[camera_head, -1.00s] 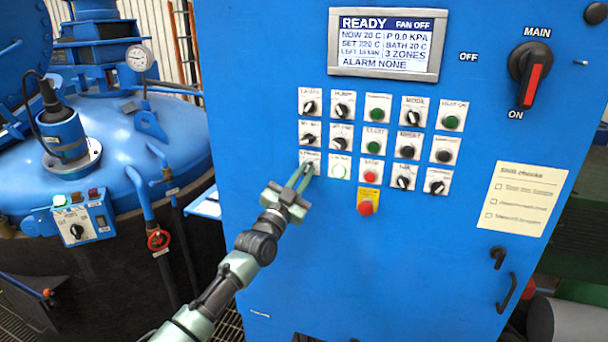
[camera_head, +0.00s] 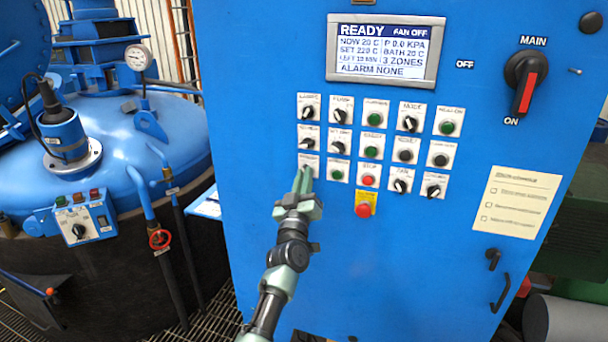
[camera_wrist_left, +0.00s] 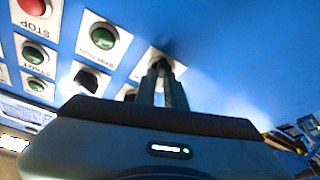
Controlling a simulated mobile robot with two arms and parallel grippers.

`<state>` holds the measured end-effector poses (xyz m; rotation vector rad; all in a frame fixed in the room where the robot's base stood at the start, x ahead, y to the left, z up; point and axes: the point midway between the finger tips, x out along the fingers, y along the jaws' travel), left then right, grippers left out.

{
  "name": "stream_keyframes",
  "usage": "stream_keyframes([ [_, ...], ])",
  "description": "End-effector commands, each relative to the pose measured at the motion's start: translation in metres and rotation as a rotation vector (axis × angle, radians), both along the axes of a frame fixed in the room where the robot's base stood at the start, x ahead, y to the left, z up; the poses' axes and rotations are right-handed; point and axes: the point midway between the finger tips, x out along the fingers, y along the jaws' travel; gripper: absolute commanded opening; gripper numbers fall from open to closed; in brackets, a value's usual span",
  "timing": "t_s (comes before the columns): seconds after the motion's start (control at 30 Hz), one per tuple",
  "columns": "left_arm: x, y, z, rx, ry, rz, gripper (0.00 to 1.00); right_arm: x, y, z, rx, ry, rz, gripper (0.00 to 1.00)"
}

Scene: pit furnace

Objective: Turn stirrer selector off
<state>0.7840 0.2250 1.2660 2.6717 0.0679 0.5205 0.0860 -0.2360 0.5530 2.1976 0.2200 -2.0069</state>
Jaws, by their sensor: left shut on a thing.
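The stirrer selector (camera_head: 309,159) is in the bottom left of the button and knob grid on the blue cabinet. Its plate shows in the head view, but its knob is hidden behind my fingers. My left gripper (camera_head: 303,178) reaches up to it from below and is shut on the knob. In the left wrist view my two fingers (camera_wrist_left: 164,75) close around the dark knob on its white plate (camera_wrist_left: 158,58). The knob's pointer direction cannot be read. The green button (camera_head: 338,171) to its right is dark. My right gripper is not in view.
A red emergency button (camera_head: 363,210) on a yellow plate is right of my gripper. The screen (camera_head: 386,50) reads READY, FAN OFF, ALARM NONE. The main switch (camera_head: 525,83) points to ON. A blue vessel (camera_head: 110,150) with a small control box (camera_head: 79,222) stands at left.

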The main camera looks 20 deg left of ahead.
Motion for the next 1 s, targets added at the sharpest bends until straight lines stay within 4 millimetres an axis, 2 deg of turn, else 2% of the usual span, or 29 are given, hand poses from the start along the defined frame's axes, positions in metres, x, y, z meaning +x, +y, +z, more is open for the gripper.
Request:
stream_keyframes([
  [0.3,0.0001,-0.0003,0.0018,-0.104,0.002,0.001,0.00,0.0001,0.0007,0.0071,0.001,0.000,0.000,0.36],
  [0.8,0.0001,-0.0001,0.0018,-0.121,0.001,0.000,0.00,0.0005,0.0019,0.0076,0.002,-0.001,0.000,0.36],
  [0.83,0.0001,-0.0001,0.0018,-0.121,0.001,0.000,0.19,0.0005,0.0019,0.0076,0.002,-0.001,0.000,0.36],
  [0.87,0.0001,-0.0001,0.0018,-0.121,0.001,0.000,0.27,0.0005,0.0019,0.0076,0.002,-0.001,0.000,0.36],
  [0.9,0.0001,0.0000,0.0017,-0.121,0.002,0.000,0.33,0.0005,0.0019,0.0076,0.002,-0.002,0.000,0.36],
  [1.0,0.0000,-0.0001,0.0014,-0.120,0.002,0.000,0.33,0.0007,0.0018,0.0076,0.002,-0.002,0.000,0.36],
])
